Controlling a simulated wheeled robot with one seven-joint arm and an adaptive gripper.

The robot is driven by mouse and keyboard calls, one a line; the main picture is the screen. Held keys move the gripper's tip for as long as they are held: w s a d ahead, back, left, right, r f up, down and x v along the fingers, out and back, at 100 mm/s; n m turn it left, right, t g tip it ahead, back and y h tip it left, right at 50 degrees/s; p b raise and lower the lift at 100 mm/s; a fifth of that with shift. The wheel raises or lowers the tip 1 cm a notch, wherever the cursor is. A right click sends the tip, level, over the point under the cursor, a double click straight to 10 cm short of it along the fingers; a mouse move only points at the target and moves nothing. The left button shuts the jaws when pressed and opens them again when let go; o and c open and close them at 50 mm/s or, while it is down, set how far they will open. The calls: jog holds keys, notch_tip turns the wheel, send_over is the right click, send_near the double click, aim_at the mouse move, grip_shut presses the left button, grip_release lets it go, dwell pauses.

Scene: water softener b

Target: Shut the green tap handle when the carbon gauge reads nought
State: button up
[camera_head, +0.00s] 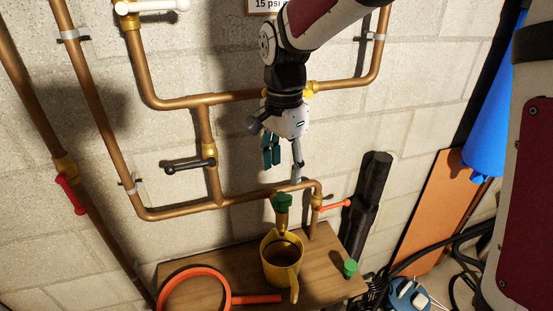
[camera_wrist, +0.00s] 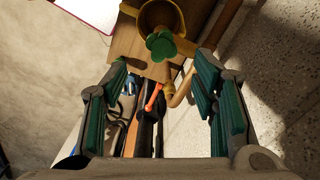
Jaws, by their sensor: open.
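The green tap handle (camera_head: 281,201) sits on a brass tap at the lower pipe, just above a yellow jug (camera_head: 271,272). In the wrist view the green handle (camera_wrist: 161,45) lies between and beyond my fingertips, with the jug (camera_wrist: 151,14) behind it. My gripper (camera_head: 283,158) is open and empty, pointing down in front of the wall, above the green handle and apart from it. Its two dark green finger pads are spread wide in the wrist view (camera_wrist: 162,72). No gauge dial can be made out; my arm covers part of the upper wall.
A red-orange lever (camera_head: 334,206) is close right of the green handle. A black lever (camera_head: 190,165) and copper pipes (camera_head: 165,213) run at left. A wooden table (camera_head: 236,256) carries a red ring (camera_head: 162,294) and a small green knob (camera_head: 350,268). A black pipe (camera_head: 366,200) stands at right.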

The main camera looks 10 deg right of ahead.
aim_at(282, 197)
jog(key=f+b, duration=0.1)
jog(key=f, duration=0.1)
jog(key=f+b, duration=0.1)
jog(key=f, duration=0.2)
jog(key=f+b, duration=0.2)
jog(key=f, duration=0.1)
jog(key=shift+w+f, duration=0.25)
jog(key=shift+w, duration=0.05)
jog(key=shift+f, duration=0.3)
jog(key=shift+c, duration=0.5)
jog(key=shift+s+r, duration=0.15)
jog(key=c, duration=1)
jog(key=shift+o, duration=0.2)
jog(key=m, duration=1.7)
jog(key=shift+r+m, duration=0.1)
jog(key=shift+m, duration=0.2)
jog(key=o, duration=1.2)
